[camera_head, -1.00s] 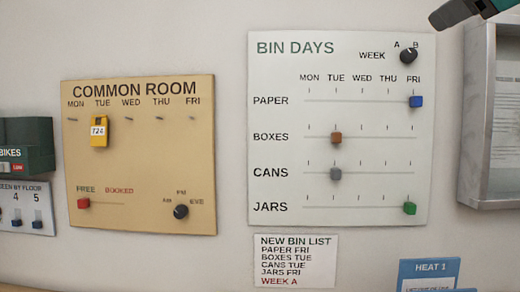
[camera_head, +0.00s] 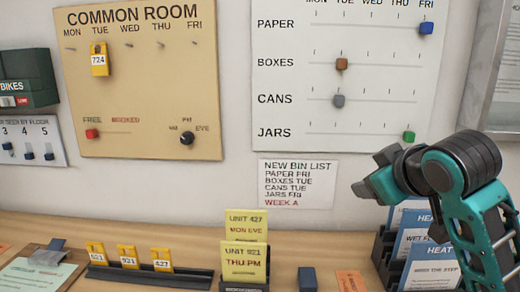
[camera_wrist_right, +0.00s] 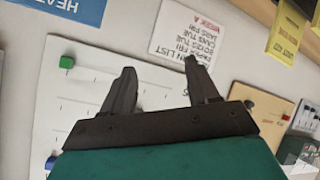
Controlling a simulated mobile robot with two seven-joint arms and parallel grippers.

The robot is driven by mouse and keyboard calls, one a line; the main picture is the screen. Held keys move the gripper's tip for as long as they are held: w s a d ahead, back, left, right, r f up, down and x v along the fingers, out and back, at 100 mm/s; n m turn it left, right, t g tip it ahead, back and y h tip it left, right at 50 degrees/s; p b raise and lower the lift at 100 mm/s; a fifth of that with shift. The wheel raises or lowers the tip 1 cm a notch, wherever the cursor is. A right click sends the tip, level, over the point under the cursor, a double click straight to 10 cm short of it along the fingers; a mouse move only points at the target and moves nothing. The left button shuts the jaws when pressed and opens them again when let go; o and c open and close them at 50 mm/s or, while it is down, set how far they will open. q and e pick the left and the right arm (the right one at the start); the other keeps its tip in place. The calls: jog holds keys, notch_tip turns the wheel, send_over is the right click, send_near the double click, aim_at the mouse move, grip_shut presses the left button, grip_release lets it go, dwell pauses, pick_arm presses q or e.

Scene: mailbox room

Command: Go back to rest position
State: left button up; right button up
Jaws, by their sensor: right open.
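My right gripper (camera_head: 368,174) hangs in front of the wall, below the white bin days board (camera_head: 300,110) and right of the new bin list note (camera_head: 298,183). In the right wrist view its two dark fingers (camera_wrist_right: 160,72) are spread apart with nothing between them. The wrist view is turned upside down, with the note (camera_wrist_right: 187,32) and the green jars slider (camera_wrist_right: 67,62) showing beyond the fingers. My left gripper is not in view.
A wooden counter (camera_head: 190,238) runs below. It holds yellow tags in a dark rack (camera_head: 150,278), yellow unit cards (camera_head: 245,262), blue booklets (camera_head: 432,268) under my right arm and a clipboard (camera_head: 40,275). The tan common room board (camera_head: 150,100) hangs at left.

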jog(key=s+f+m+g, duration=0.1)
jog(key=s+f, duration=0.3)
jog(key=f, duration=0.3)
jog(key=s+a+f+g, duration=0.1)
jog(key=s+f+g, duration=0.15)
jog(key=f, duration=0.45)
jog(key=s+f+m+g, duration=0.1)
jog(key=s+f, duration=0.3)
jog(key=f, duration=0.2)
jog(key=s+d+f+m+g, duration=0.1)
jog(key=s+f+g, duration=0.1)
jog(key=s+f, duration=0.6)
jog(key=s+f+m+g, duration=0.2)
jog(key=s+f, duration=0.2)
jog(key=s, duration=0.7)
jog(key=w+a+f+n+t+y, duration=0.1)
jog(key=w+a+f+t, duration=0.2)
jog(key=w+f+t, duration=0.4)
jog(key=shift+w+f, duration=0.35)
jog(key=shift+f, duration=0.6)
jog(key=shift+t, duration=0.25)
